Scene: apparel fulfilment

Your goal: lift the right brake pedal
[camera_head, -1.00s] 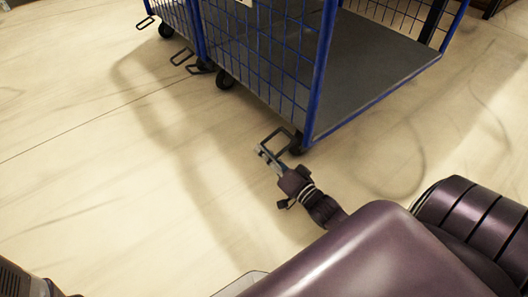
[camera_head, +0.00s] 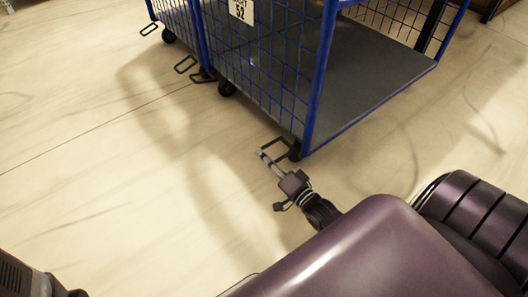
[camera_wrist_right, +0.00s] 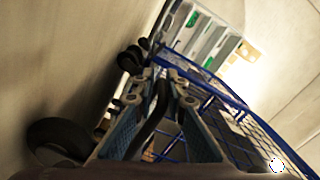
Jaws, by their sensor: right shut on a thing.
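The blue wire-mesh cart (camera_head: 355,100) stands on the floor in the upper middle and right of the head view. Its right brake pedal (camera_head: 278,141), a dark open loop, sticks out beside the caster at the near corner. My right gripper (camera_head: 265,157) is at this pedal, low over the floor. In the right wrist view, my right gripper (camera_wrist_right: 160,98) has a dark curved bar of the pedal (camera_wrist_right: 150,122) between its fingers. It is shut on the pedal. The exact contact is hard to see. My left gripper is not in view.
A second blue cart (camera_head: 178,18) stands against the first. A sign with "52" (camera_head: 241,11) hangs on the mesh. The pale floor (camera_head: 110,170) to the left is clear.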

